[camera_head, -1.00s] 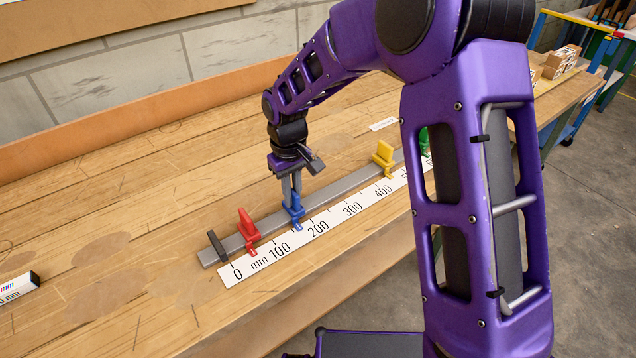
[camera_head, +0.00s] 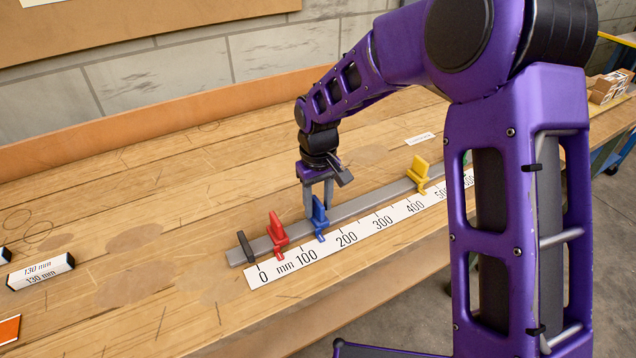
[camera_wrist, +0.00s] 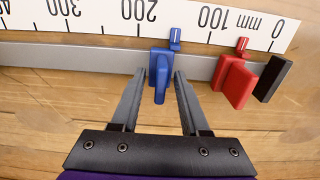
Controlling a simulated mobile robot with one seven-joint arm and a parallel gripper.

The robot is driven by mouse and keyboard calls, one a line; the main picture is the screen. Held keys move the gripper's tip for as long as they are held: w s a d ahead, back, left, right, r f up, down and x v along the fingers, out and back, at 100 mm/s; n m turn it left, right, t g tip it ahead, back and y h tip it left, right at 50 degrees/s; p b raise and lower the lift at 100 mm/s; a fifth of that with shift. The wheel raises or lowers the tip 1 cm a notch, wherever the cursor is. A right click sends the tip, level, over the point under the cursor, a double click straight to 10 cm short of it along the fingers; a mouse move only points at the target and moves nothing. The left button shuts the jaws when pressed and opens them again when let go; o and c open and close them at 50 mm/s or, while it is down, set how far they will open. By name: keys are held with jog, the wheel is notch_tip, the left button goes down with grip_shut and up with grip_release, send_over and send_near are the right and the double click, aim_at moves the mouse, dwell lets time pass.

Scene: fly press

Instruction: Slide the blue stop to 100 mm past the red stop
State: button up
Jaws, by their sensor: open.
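The blue stop (camera_head: 319,217) sits on the grey rail (camera_head: 375,204), its pointer tab about midway between the 100 and 200 marks of the white scale (camera_head: 330,247). The red stop (camera_head: 277,233) is to its left, its tab about midway between 0 and 100. In the wrist view the blue stop (camera_wrist: 160,72) and red stop (camera_wrist: 234,78) are about one 100 mm interval apart. My gripper (camera_wrist: 158,78) is open, its fingers on either side of the blue stop's upright handle, with small gaps showing. My gripper (camera_head: 318,205) is above the rail in the head view.
A black end piece (camera_head: 246,247) is on the rail left of the red stop. A yellow stop (camera_head: 419,173) stands farther right. A box marked 130 mm (camera_head: 41,271) lies on the bench at left. The bench behind the rail is mostly clear.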

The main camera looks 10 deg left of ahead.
aim_at(318, 200)
notch_tip(318, 200, up, 17)
jog(key=p, duration=0.2)
jog(key=shift+w, duration=0.1)
dwell(0.3)
